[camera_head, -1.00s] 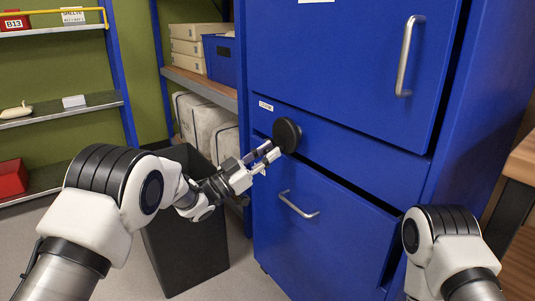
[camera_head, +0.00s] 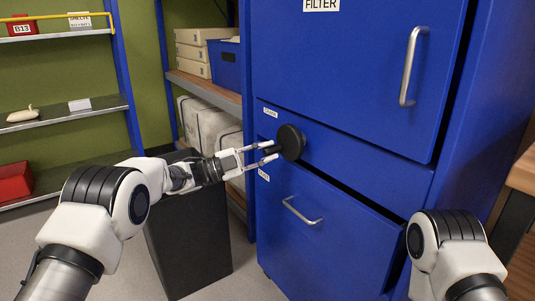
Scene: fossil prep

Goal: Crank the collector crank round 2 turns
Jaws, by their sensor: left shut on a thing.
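The collector crank (camera_head: 291,142) is a black round disc on the front of a blue cabinet, between the upper door and the lower drawer. A short dark handle sticks out from its left side. My left gripper (camera_head: 270,152) reaches in from the left, with its two silver fingers shut on that handle, one above and one below it. The fingers partly hide the handle. My right arm shows at the lower right, but its gripper is out of the picture.
The blue cabinet (camera_head: 345,85) has an upper door with a metal handle (camera_head: 411,65) and a lower drawer, slightly open, with its own handle (camera_head: 300,212). A black bin (camera_head: 187,240) stands below my left forearm. Shelves with boxes stand behind on the left.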

